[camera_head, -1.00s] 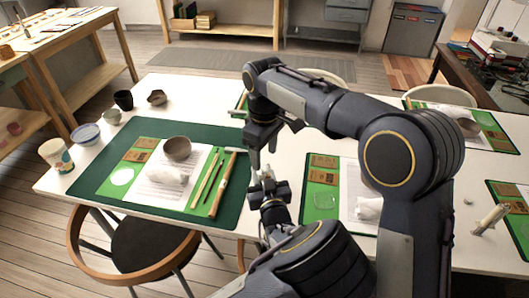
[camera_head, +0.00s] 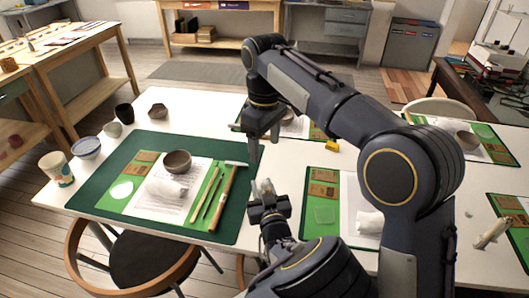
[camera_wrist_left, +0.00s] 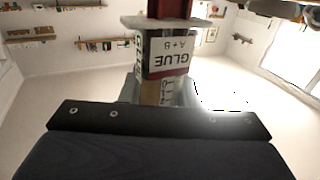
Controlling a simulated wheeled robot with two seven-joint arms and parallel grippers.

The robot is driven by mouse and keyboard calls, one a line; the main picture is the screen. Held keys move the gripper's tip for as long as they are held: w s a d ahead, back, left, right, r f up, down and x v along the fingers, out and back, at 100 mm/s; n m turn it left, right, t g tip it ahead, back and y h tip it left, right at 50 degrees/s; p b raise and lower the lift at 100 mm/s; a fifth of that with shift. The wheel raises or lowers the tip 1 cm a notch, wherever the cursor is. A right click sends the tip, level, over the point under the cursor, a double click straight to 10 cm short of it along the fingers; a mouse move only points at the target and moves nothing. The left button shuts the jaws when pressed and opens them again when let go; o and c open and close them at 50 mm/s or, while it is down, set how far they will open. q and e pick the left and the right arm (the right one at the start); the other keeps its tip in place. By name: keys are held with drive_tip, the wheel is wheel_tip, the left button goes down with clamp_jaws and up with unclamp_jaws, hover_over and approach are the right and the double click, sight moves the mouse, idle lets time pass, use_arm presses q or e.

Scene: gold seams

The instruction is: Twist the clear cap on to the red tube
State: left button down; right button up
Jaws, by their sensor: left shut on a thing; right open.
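My left gripper (camera_head: 266,188) is shut on the glue tube, low over the gap between the two green work mats. In the left wrist view the tube (camera_wrist_left: 165,58) shows a white and dark label reading GLUE A+B, a red part above and a pale, flat rim between them. The gripper hides its lower part. My right gripper (camera_head: 262,142) is open, pointing down above and slightly left of the left gripper, apart from it. I cannot make out the clear cap for certain in either view.
A dark green mat (camera_head: 107,192) holds a brown bowl (camera_head: 177,162), paper and wooden tools. A second green mat (camera_head: 308,228) lies to the right with a translucent square (camera_head: 324,214). Cups stand at the table's left. A chair (camera_head: 80,250) stands in front.

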drive_tip(key=shift+a+r, duration=0.1)
drive_tip(key=shift+r, duration=0.05)
use_arm(q)
drive_tip(key=c, duration=1)
unclamp_jaws()
use_arm(e)
drive_tip(key=shift+s, duration=0.1)
drive_tip(key=shift+a, duration=0.1)
